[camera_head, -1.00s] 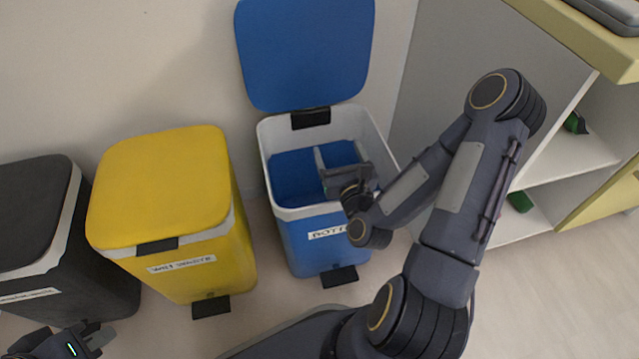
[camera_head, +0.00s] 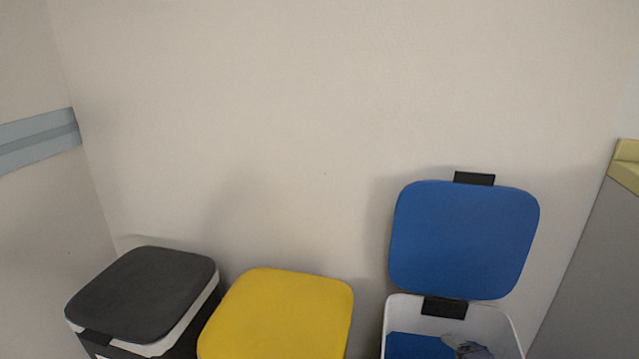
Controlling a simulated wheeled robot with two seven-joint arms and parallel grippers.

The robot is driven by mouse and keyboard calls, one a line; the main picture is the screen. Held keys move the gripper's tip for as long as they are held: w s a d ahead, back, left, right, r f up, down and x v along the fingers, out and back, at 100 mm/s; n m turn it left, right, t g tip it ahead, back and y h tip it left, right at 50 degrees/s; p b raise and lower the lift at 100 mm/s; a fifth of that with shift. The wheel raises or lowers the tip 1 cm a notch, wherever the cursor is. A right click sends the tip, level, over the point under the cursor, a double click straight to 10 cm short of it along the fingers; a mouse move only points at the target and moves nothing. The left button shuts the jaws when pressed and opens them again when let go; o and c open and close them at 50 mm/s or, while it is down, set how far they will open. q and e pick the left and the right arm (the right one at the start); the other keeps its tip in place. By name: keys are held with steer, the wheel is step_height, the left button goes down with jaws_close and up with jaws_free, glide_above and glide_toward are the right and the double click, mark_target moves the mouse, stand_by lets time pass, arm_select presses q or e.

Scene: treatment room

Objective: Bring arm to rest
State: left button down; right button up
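Neither of my arms can be made out in the head view, and no gripper fingers show. The blue bin (camera_head: 508,325) stands at the lower right with its blue lid (camera_head: 464,240) raised against the wall. A small greyish shape (camera_head: 468,347) shows inside the bin at the bottom edge of the picture. It is cut off, and I cannot tell what it is.
A yellow bin (camera_head: 278,315) and a dark grey bin (camera_head: 145,295) stand left of the blue one, both lids shut. A grey cabinet side (camera_head: 595,290) with a yellowish top (camera_head: 626,165) is at the right. A blue-grey rail (camera_head: 38,140) runs along the left wall.

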steer(key=s+a+r+n+g+y+p, duration=0.1)
steer(key=s+a+r+n+g+y, duration=0.2)
steer(key=s+n, duration=0.5)
steer(key=s+a+r+n+g+p, duration=0.15)
steer(key=s+r+n, duration=0.25)
steer(key=s+n, duration=0.45)
step_height(320, 180, up, 36)
steer(key=s+m+g+p, duration=0.1)
steer(key=p, duration=3.4)
steer(key=shift+f+m, duration=0.15)
steer(key=shift+m, duration=0.2)
steer(key=shift+s, duration=0.1)
